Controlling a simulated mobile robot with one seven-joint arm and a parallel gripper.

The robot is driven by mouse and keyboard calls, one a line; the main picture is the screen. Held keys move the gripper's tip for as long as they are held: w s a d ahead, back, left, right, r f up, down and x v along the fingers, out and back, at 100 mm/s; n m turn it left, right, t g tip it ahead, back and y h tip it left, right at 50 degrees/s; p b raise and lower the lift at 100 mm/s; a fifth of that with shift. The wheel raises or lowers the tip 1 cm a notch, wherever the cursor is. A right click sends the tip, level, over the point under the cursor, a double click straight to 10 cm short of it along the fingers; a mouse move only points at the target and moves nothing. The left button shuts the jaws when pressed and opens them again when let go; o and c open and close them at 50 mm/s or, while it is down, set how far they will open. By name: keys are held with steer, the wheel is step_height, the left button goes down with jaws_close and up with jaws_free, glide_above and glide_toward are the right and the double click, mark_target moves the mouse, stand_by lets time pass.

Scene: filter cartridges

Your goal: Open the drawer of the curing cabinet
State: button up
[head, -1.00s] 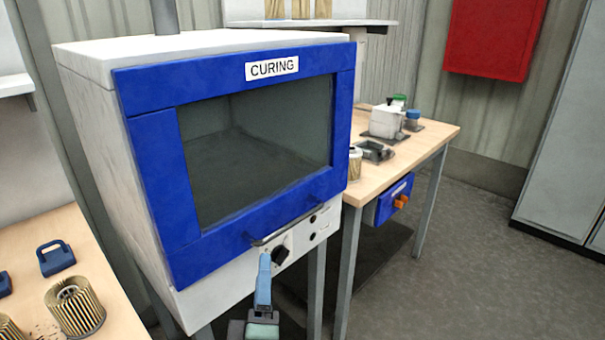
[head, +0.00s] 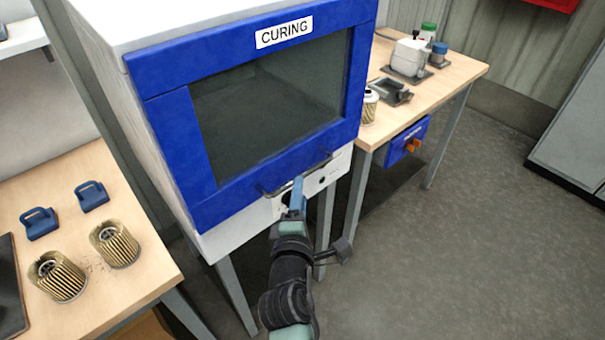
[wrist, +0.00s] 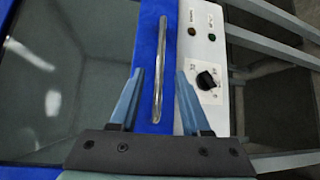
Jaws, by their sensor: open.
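The curing cabinet has a blue front (head: 165,130) with a dark window and a sign reading CURING; the front is closed. A metal bar handle (head: 290,177) runs along its lower edge, and it also shows in the wrist view (wrist: 160,70). My gripper (head: 298,185) is at the handle in the head view. In the wrist view my gripper (wrist: 158,75) is open, with one blue finger on each side of the handle's near end. Neither finger visibly touches the bar. A black knob (wrist: 207,79) on the white panel lies just right of the right finger.
A wooden table at left holds pleated filter cartridges (head: 115,245) and blue handled pieces (head: 92,196). The right workbench (head: 455,72) holds a white device (head: 409,58), jars and a small blue drawer (head: 407,140) below. Open floor lies at right.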

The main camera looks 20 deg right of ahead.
mark_target(302, 174)
steer(key=b+x, duration=0.1)
steer(key=x, duration=0.6)
jaws_close()
stand_by(1.4)
